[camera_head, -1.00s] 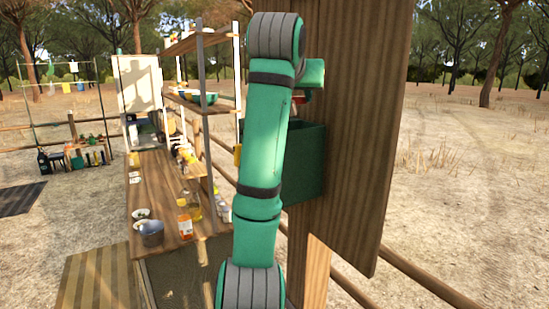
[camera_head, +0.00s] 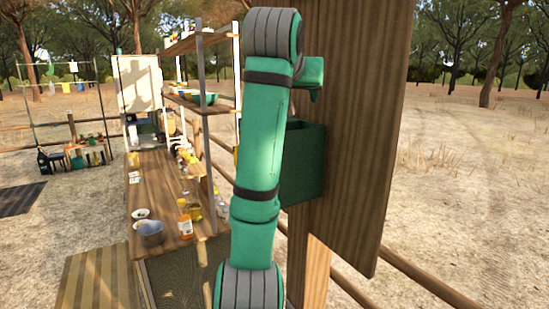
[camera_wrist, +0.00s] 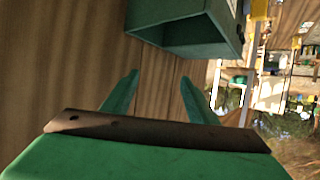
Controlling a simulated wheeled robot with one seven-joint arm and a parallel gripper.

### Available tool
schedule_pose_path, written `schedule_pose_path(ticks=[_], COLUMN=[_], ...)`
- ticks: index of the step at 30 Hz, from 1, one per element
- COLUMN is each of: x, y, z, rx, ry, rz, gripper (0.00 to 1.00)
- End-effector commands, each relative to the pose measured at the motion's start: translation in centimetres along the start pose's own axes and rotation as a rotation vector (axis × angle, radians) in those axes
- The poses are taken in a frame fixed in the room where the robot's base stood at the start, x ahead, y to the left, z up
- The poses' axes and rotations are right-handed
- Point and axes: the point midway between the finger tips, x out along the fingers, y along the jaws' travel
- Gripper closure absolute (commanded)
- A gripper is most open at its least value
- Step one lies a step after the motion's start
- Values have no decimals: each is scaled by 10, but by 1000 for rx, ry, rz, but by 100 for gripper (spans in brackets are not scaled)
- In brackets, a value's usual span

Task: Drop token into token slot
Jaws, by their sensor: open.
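My gripper (camera_head: 316,94) is above the green box, beside the wooden board, and mostly hidden by my arm in the head view. In the wrist view my gripper (camera_wrist: 160,78) is open, with bare board showing between its two fingers. The green box (camera_head: 304,168) is fixed to the front of the board. It also shows in the wrist view (camera_wrist: 190,38), beyond the fingertips and apart from them. I cannot make out a token in either view, nor a clear slot opening on the box.
The tall wooden board (camera_head: 355,150) stands close to my gripper. A wooden counter (camera_head: 165,190) to the left holds a bottle (camera_head: 185,220), a metal pot (camera_head: 151,233) and other small items. Shelves (camera_head: 215,107) rise behind it. Open ground lies to the right.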

Motion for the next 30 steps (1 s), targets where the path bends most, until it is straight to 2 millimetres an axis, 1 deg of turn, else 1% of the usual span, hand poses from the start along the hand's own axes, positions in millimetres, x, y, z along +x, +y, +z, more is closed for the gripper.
schedule_pose_path(ticks=[1,6,9,13,19,30], x=[-10,-44,-62,-78,-89,-90], y=[0,0,0,-2,-1,-1], z=[-1,-1,-1,-1,0,0], rx=[0,0,1,1,0,0], ry=[4,5,4,5,1,1], rz=[0,0,0,-4,-1,-1], gripper=[47,47,47,47,47,47])
